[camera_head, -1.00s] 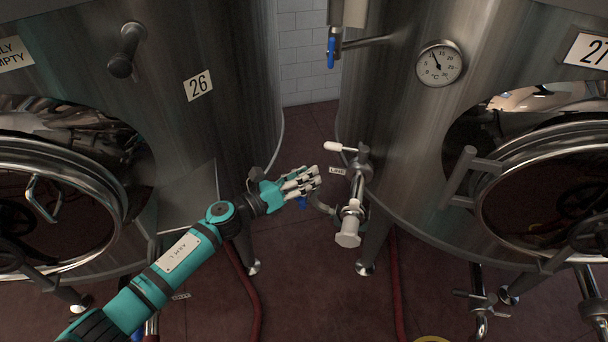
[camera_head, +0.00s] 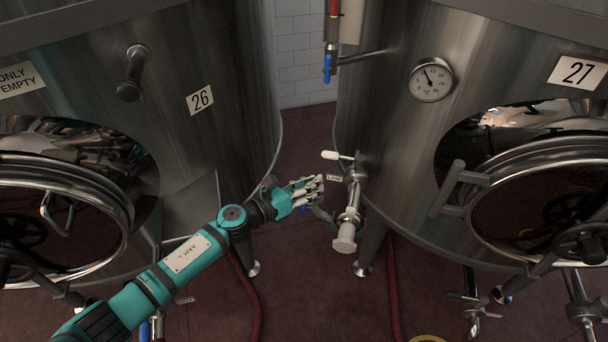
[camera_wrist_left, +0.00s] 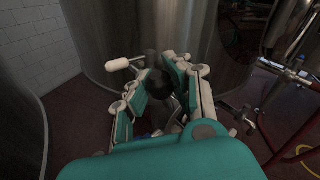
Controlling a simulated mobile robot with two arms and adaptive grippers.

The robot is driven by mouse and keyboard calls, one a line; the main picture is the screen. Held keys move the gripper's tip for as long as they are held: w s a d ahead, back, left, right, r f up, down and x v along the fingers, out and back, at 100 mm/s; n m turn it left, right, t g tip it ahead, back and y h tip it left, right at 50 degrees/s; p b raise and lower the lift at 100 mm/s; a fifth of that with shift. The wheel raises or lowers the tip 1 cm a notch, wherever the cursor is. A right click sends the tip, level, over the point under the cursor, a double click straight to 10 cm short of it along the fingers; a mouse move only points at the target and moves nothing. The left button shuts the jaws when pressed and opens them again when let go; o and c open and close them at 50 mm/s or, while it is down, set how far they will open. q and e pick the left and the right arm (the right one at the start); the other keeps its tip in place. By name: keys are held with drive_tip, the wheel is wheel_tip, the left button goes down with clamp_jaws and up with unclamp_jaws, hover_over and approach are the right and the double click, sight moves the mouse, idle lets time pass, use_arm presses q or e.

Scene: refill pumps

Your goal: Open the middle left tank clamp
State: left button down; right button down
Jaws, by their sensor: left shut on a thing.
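My left gripper (camera_head: 306,190), a teal hand with white fingers, is in the gap between tank 26 (camera_head: 262,110) and tank 27 (camera_head: 385,120), at the low fittings. Its fingers are curled shut. In the left wrist view the fingers close around a dark rounded piece (camera_wrist_left: 159,82), apparently the tank clamp; the hand hides most of it, so its latch cannot be made out. A bit of blue shows under the hand. Just right of the fingertips is tank 27's valve (camera_head: 351,205) with a white handle (camera_head: 334,155). My right gripper is not in view.
Round tank doors stand at left (camera_head: 118,225) and right (camera_head: 480,215). A blue-handled valve (camera_head: 327,68) hangs above the gap. Red hoses (camera_head: 247,295) lie on the floor. The floor between the tanks is otherwise open.

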use_arm(q)
drive_tip(key=shift+s+d+r+m+y+p, duration=0.1)
drive_tip(key=shift+d+r+m+y+p, duration=0.35)
drive_tip(key=shift+p, duration=0.45)
drive_tip(key=shift+d+f, duration=0.15)
drive_tip(key=shift+d, duration=0.1)
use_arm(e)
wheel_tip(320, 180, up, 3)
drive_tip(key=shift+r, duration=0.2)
use_arm(q)
drive_tip(key=c, duration=1.2)
unclamp_jaws()
drive_tip(key=shift+o, duration=0.2)
drive_tip(key=v, duration=1.2)
